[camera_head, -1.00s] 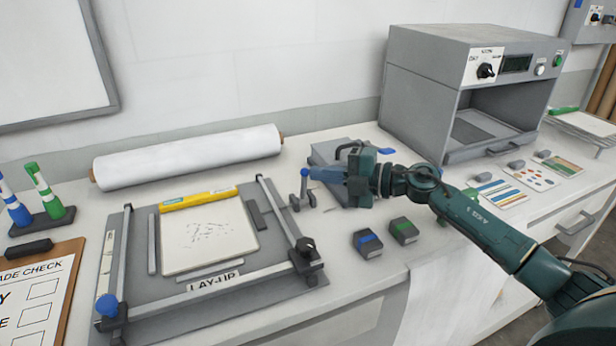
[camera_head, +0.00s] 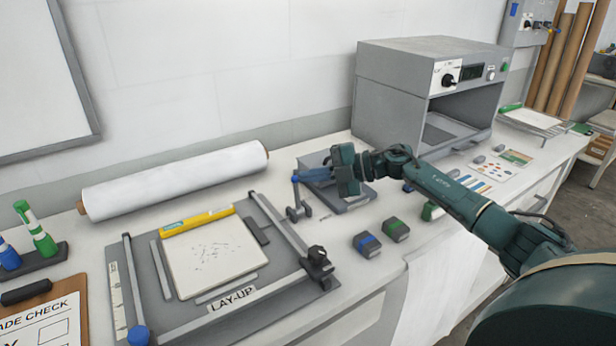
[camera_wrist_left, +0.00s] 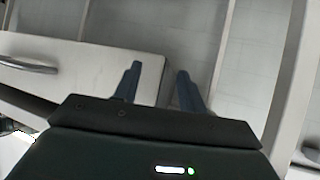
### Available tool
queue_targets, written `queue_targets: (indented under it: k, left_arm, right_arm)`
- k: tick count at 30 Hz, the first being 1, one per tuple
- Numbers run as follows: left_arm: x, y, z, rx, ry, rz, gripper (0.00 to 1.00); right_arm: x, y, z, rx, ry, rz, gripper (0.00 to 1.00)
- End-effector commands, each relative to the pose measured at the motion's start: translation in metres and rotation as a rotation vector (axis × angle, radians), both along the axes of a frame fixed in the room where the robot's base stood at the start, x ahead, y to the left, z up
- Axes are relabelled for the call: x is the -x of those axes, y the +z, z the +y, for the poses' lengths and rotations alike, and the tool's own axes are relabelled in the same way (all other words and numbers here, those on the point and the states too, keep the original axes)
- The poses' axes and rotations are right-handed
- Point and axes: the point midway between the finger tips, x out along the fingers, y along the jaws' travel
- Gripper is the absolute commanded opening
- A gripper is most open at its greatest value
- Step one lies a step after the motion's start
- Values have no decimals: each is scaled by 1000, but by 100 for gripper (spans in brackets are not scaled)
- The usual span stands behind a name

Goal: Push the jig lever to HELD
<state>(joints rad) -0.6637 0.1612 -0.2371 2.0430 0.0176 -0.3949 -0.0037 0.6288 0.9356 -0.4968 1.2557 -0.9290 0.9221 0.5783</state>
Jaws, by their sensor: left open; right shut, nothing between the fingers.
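A small grey upright lever (camera_head: 296,194) with a blue top stands on the bench at the back right of the lay-up jig (camera_head: 285,310). No HELD mark is readable. My right gripper (camera_head: 307,176) is shut and empty, its blue fingers pointing left at the lever's top. The fingertips look close to or touching it; I cannot tell which. The jig bears a pale square sheet (camera_head: 210,254) and a yellow strip (camera_head: 197,222). My left gripper (camera_wrist_left: 159,80) is open and empty in the left wrist view, over a drawer front and the floor.
A white roll (camera_head: 175,180) lies behind the jig. A grey box-shaped oven (camera_head: 400,95) stands at the back right. A grey block (camera_head: 357,203) is under my right gripper. Blue-marked (camera_head: 367,244) and green-marked (camera_head: 396,230) small blocks sit in front of it.

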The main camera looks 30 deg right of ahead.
Motion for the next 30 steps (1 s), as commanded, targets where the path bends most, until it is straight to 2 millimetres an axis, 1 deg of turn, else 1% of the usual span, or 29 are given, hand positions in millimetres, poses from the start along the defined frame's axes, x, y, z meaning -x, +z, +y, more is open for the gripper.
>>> queue_targets:
  k: [6,15,21,25,30]
  left_arm:
    - [0,1,0,3,3,0,41]
    - [-2,-3,-2,6,1,-9,41]
    - [-4,1,-4,13,-5,-27,41]
    - [-4,0,-5,12,-10,-32,41]
    - [-3,1,-5,12,-14,-30,41]
  right_arm:
    - [-19,1,1,-1,-2,-4,0]
    - [-42,-6,2,-1,0,-3,0]
    - [-49,-11,2,0,0,-3,0]
    - [-53,-14,3,0,0,-3,0]
    - [-52,-13,2,1,-1,-2,0]
